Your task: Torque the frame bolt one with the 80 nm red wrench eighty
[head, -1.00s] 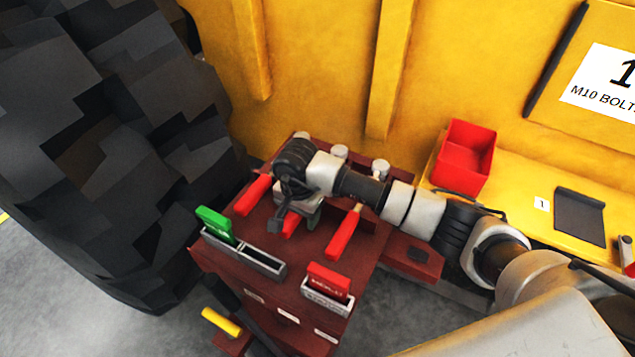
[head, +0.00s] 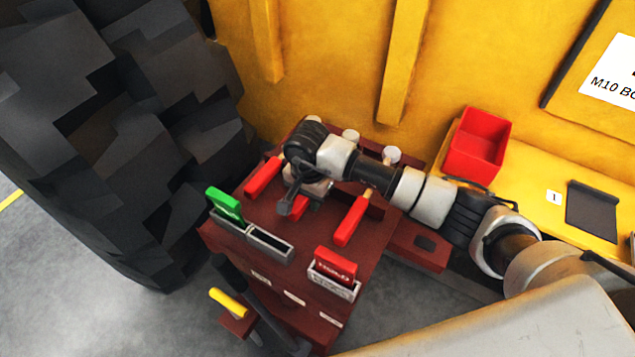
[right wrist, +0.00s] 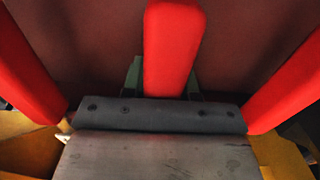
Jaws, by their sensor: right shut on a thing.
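Three red-handled wrenches lie side by side on the dark red stand: a left one (head: 263,176), a middle one (head: 299,206) and a right one (head: 350,221). Pale round ends (head: 391,155) show behind them. My right gripper (right wrist: 163,78) is shut on the middle red handle (right wrist: 170,45), with green fingers on both sides of it. In the head view my wrist covers most of that wrench. I cannot read which wrench is the 80 Nm one. I cannot make out frame bolt one. My left gripper is not in view.
The stand's front (head: 225,245) carries a green tag, a red tag (head: 336,265) and grey holders. A big black tyre (head: 110,130) blocks the left.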

